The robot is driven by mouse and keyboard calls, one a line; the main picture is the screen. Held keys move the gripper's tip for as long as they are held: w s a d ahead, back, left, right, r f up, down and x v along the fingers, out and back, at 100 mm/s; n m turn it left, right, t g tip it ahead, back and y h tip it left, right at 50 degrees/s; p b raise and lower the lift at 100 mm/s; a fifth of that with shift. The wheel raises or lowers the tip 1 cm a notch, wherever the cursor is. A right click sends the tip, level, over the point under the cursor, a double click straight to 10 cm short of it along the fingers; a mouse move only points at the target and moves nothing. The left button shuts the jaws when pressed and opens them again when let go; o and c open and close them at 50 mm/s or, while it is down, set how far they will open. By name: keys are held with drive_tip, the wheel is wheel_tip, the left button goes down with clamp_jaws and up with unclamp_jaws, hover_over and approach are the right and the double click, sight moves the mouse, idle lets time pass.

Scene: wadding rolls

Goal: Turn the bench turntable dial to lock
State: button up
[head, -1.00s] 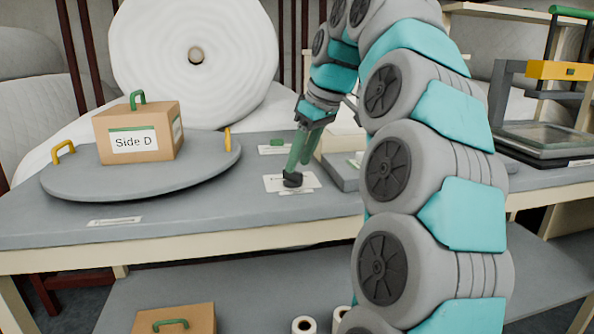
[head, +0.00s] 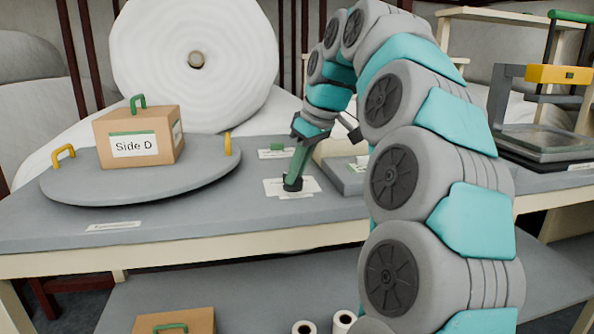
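The black dial (head: 290,185) sits on a white label plate (head: 309,187) on the bench, right of the grey turntable (head: 100,192). My gripper (head: 294,178) points down at the dial, with its green fingers at or around it. The fingers overlap in this view, so I cannot tell whether they are closed on the dial. The dial's pointer and the plate's markings are too small or hidden to read. The turntable carries a cardboard box (head: 165,153) marked "Side D" with a green handle, and has yellow handles at its rim.
A large white wadding roll (head: 160,50) stands behind the bench. A press with a yellow block (head: 560,74) stands at right. Another box (head: 195,319) and small rolls (head: 303,327) are on the lower shelf.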

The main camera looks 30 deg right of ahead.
clamp_jaws()
idle(0.3)
drive_tip(key=m, duration=0.2)
drive_tip(key=m+h+b, duration=0.1)
drive_tip(key=shift+s+a+f+m, duration=0.1)
drive_tip(key=shift+a+m, duration=0.05)
drive_tip(key=shift+m, duration=0.25)
drive_tip(key=m+h, duration=0.1)
drive_tip(key=m, duration=0.2)
drive_tip(key=shift+a+m+h+b, duration=0.2)
drive_tip(key=shift+m+h+b, duration=0.2)
drive_tip(key=m+h, duration=0.1)
drive_tip(key=m, duration=0.3)
drive_tip(key=shift+w+a+h, duration=0.15)
drive_tip(key=shift+w+h, duration=0.05)
drive_tip(key=shift+h, duration=0.2)
drive_tip(key=shift+w+a+m+g+h, duration=0.1)
drive_tip(key=shift+m+g+h, duration=0.25)
drive_tip(key=shift+m, duration=0.7)
drive_tip(key=shift+a+m+g+h, duration=0.15)
drive_tip(key=shift+m+g, duration=0.3)
drive_tip(key=shift+m, duration=0.6)
drive_tip(key=shift+d, duration=0.1)
